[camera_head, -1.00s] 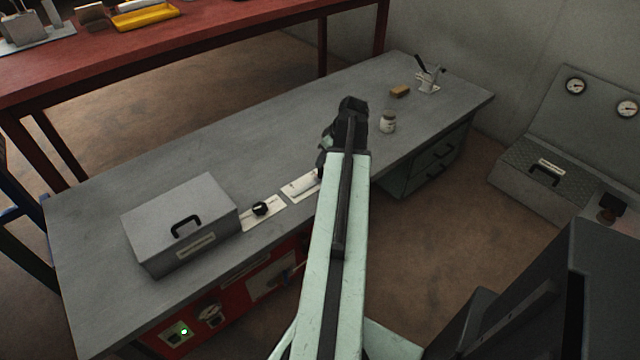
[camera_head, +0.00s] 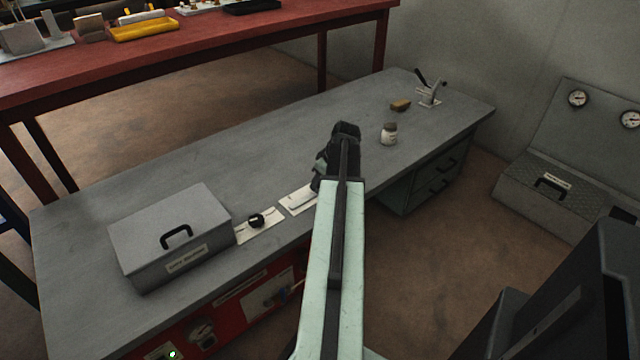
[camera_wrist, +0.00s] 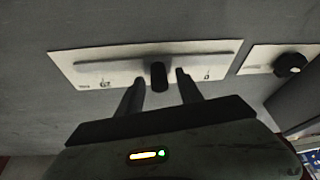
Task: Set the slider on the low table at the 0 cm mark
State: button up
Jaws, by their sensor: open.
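The slider's white plate (camera_wrist: 85,62) lies on the low grey table (camera_head: 190,165). It has a long slot and a dark upright slider knob (camera_wrist: 158,72) a little right of the slot's middle in the wrist view. A 0 is printed near the plate's right end there; the left-end label is hard to read. My gripper (camera_wrist: 160,77) is open, its two fingers on either side of the knob with gaps showing. I cannot tell how deep they reach. In the head view my gripper (camera_head: 333,160) hides part of the slider plate (camera_head: 295,202) and the knob.
Beside the slider is a plate with a black dial (camera_head: 256,220), also in the wrist view (camera_wrist: 290,64). A grey lidded box (camera_head: 170,235) stands left of it. A jar (camera_head: 389,133), a tan block (camera_head: 401,105) and a small lever device (camera_head: 430,95) stand farther right.

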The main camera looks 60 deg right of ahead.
grip_shut()
dwell(1.3)
